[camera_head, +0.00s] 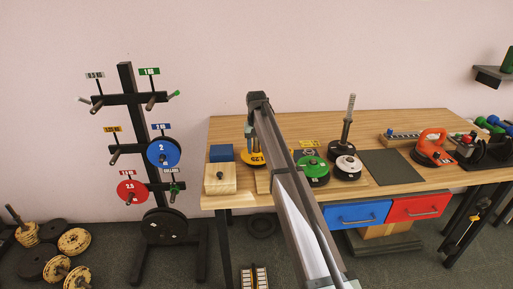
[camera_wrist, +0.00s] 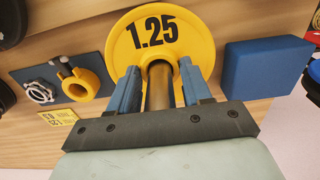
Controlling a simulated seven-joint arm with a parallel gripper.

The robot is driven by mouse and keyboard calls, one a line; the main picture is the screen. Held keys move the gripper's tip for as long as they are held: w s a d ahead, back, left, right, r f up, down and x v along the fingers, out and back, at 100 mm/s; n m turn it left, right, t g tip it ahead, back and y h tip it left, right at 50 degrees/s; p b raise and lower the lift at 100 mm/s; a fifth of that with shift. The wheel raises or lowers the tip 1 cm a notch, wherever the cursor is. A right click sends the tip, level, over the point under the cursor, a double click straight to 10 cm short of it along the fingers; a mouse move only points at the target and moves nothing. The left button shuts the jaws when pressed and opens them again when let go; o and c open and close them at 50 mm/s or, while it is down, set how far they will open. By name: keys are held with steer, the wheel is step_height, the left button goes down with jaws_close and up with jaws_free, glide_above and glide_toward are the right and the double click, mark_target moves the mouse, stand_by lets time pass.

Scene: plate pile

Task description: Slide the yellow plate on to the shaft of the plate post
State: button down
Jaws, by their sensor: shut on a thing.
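The yellow plate, marked 1.25, fills the top of the wrist view (camera_wrist: 185,28), face towards the camera. My gripper (camera_wrist: 160,78) is shut on it, with one blue finger on each side of a brass-coloured stub at its middle. In the head view the yellow plate (camera_head: 257,161) is partly hidden behind my gripper (camera_head: 250,144) and arm, at the left part of the table. I cannot tell whether it touches the table. The plate post, an upright grey shaft (camera_head: 348,122) on a black base, stands further right, towards the back.
A blue block (camera_head: 221,153) and a wooden block (camera_head: 221,178) lie left of the plate. Green (camera_head: 313,172) and white-centred black (camera_head: 348,167) plates lie in front of the post. A dark mat (camera_head: 392,167) is bare. A plate rack (camera_head: 126,85) stands left of the table.

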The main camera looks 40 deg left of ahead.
steer(key=shift+r, duration=0.1)
steer(key=c, duration=0.8)
jaws_free()
steer(key=o, duration=0.4)
step_height(320, 180, up, 14)
steer(key=shift+f, duration=0.1)
